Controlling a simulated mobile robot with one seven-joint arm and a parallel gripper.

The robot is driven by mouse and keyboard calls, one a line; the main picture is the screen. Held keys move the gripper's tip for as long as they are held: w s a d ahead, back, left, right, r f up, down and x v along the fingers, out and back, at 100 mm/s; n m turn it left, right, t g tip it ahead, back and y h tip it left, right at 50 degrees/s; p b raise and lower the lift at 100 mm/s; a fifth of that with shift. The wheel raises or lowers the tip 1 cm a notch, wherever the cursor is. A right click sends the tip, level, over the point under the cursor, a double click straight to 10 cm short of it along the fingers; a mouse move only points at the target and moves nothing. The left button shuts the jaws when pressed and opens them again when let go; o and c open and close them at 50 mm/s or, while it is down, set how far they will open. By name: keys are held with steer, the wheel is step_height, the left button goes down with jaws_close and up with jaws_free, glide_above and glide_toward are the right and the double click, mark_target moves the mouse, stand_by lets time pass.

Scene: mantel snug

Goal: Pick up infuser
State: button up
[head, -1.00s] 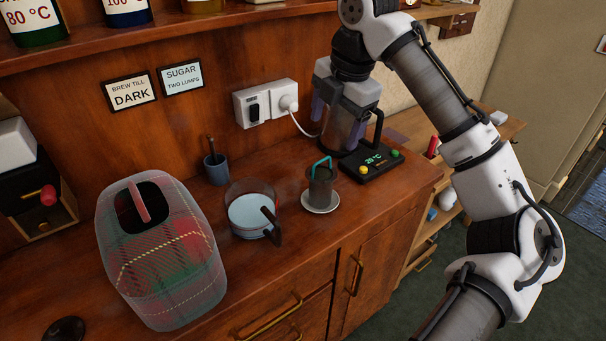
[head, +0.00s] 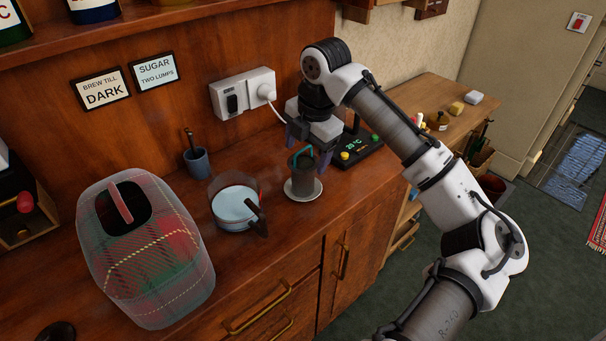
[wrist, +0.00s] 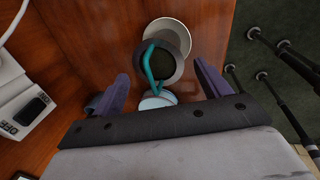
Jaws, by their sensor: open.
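The infuser (head: 302,172) is a dark grey cup shape with a teal loop handle. It stands upright on a small white saucer (head: 300,195) on the wooden counter. In the wrist view the infuser (wrist: 172,62) lies between and just beyond my fingers, its teal handle arching over the dark opening. My gripper (head: 308,148) is open, its purple fingers above and around the handle from either side. The wrist view shows the gripper (wrist: 161,80) empty. A pale blue disc (wrist: 156,101) shows beside the handle's near end; I cannot tell what it is.
A glass bowl of pale liquid (head: 236,205) with a dark handle stands left of the saucer. The tartan-covered pot (head: 150,250) is farther left, with a blue cup (head: 197,160) behind. The wall socket (head: 243,94) is behind.

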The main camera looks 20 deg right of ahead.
steer(key=shift+w+a+f, duration=0.1)
steer(key=shift+w+f, duration=0.05)
steer(key=shift+f, duration=0.55)
steer(key=shift+w+f, duration=0.15)
steer(key=shift+f, duration=0.5)
steer(key=c, duration=1.1)
steer(key=shift+o, duration=0.2)
steer(key=shift+r, duration=0.1)
